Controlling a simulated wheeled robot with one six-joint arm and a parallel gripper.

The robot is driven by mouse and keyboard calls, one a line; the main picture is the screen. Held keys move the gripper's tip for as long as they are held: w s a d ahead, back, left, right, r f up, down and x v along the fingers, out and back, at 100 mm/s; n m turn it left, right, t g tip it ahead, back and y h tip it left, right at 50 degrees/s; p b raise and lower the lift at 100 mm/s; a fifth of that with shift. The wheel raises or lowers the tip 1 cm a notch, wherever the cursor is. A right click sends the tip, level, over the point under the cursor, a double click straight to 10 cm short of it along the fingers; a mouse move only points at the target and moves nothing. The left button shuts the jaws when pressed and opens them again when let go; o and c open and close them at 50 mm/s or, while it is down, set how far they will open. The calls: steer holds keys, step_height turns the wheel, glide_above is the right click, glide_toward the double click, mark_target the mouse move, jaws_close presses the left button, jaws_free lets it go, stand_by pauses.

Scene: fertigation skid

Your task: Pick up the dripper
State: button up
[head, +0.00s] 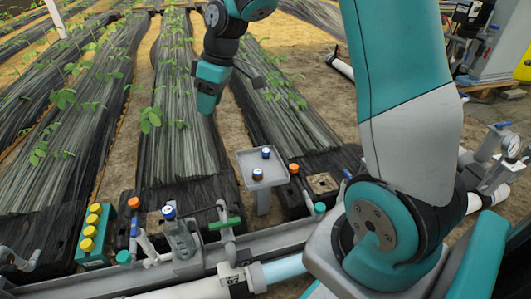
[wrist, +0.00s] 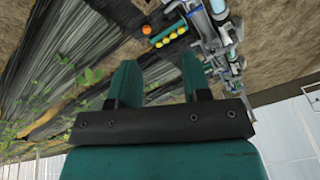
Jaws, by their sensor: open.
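The farther piece (head: 265,153) is near the tray's back edge, and the nearer piece (head: 258,175), with a brownish side, is near the front. I cannot tell which one the task means. My gripper (head: 208,106) hangs above the plant rows, up and left of the tray and apart from it. In the wrist view my gripper (wrist: 160,78) has its two teal fingers spread with nothing between them. The tray is not clearly visible there.
A teal block with several yellow caps (head: 91,232) stands at left. A grey pipe fitting with a blue top (head: 180,240) and a green-handled valve (head: 224,224) rise from the grey rail (head: 270,238). An orange-capped piece (head: 294,168) stands right of the tray. Plants line the black rows.

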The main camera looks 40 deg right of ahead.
steer(key=w+d+f, duration=0.3)
steer(key=d+f, duration=0.2)
steer(key=d, duration=0.3)
steer(key=w+d+f, duration=0.4)
steer(key=d+f, duration=0.1)
steer(key=d, duration=0.4)
steer(key=h, duration=0.1)
glide_toward(266, 150)
steer(key=shift+n+t, duration=0.3)
steer(key=shift+n, duration=0.1)
steer(key=f+b, duration=0.4)
steer(key=f, duration=0.1)
steer(key=shift+s+a+b, duration=0.1)
steer(key=shift+s+b, duration=0.15)
steer(key=shift+b, duration=0.1)
steer(key=shift+w+a+b+x, duration=0.15)
steer(key=shift+b+x, duration=0.45)
steer(key=shift+x, duration=0.35)
steer(key=shift+w+a+b+x, duration=0.15)
steer(key=shift+b+x, duration=0.45)
steer(key=shift+x, duration=0.4)
steer(key=shift+w+b+x, duration=0.15)
steer(key=shift+b+x, duration=0.45)
steer(key=shift+x, duration=0.35)
steer(key=shift+r, duration=0.25)
steer(key=shift+c, duration=0.2)
steer(key=c, duration=0.5)
